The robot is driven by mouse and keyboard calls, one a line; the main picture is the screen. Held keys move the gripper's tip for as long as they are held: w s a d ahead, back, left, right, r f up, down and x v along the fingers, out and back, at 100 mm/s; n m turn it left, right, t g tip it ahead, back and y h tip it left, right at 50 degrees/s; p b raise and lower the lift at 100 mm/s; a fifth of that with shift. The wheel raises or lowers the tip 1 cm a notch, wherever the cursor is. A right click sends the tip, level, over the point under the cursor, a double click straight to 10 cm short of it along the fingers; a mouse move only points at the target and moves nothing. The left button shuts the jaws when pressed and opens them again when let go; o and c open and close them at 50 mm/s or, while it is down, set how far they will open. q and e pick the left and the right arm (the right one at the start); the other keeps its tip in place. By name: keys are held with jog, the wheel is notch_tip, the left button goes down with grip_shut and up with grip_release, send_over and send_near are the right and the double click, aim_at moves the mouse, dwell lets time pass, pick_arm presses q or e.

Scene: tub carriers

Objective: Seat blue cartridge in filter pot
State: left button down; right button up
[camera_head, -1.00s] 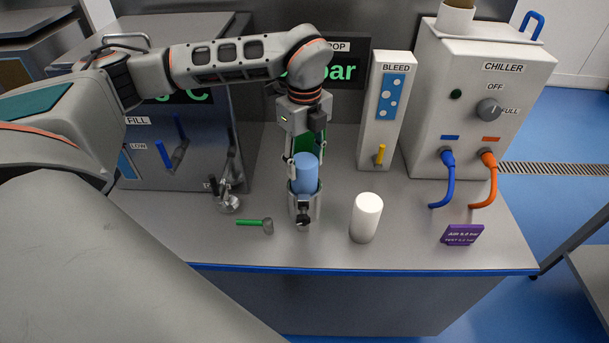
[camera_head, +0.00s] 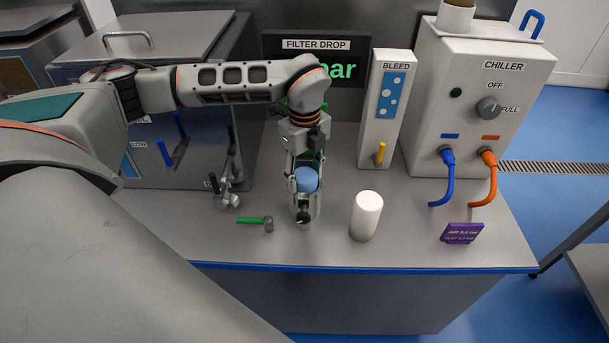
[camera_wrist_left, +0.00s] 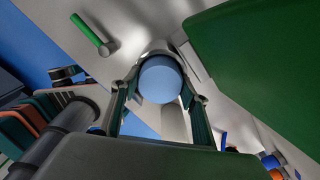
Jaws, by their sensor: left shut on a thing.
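The blue cartridge (camera_head: 306,181) stands upright inside the metal filter pot (camera_head: 308,211), with its upper part showing above the rim. In the left wrist view the round end of the blue cartridge (camera_wrist_left: 160,79) lies between the fingers. My left gripper (camera_head: 305,178) points down over the pot and is shut on the cartridge. How deep the cartridge sits inside the pot is hidden by the pot wall. My right gripper does not show.
A white cylinder (camera_head: 366,217) stands right of the pot. A green-handled tool (camera_head: 255,222) lies to its left, near a metal valve (camera_head: 228,200). The bleed panel (camera_head: 386,115) and chiller (camera_head: 475,120) stand behind to the right. The front bench edge is clear.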

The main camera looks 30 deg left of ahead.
pick_arm(q)
jog(key=c, duration=1.2)
grip_release()
jog(key=shift+s+f, duration=0.1)
jog(key=shift+f, duration=0.1)
jog(key=shift+c, duration=0.2)
jog(key=shift+o, duration=0.6)
jog(key=shift+f, duration=0.1)
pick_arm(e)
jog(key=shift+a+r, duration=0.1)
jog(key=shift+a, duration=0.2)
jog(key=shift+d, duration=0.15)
pick_arm(q)
jog(key=shift+r, duration=0.2)
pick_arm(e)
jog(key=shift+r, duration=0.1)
pick_arm(q)
jog(key=shift+r+p, duration=0.35)
jog(key=shift+p, duration=0.1)
jog(key=r, duration=0.2)
jog(key=r+b, duration=0.1)
jog(key=r, duration=0.1)
jog(key=shift+w+r, duration=0.2)
jog(key=shift+r, duration=0.1)
notch_tip(320, 180, up, 7)
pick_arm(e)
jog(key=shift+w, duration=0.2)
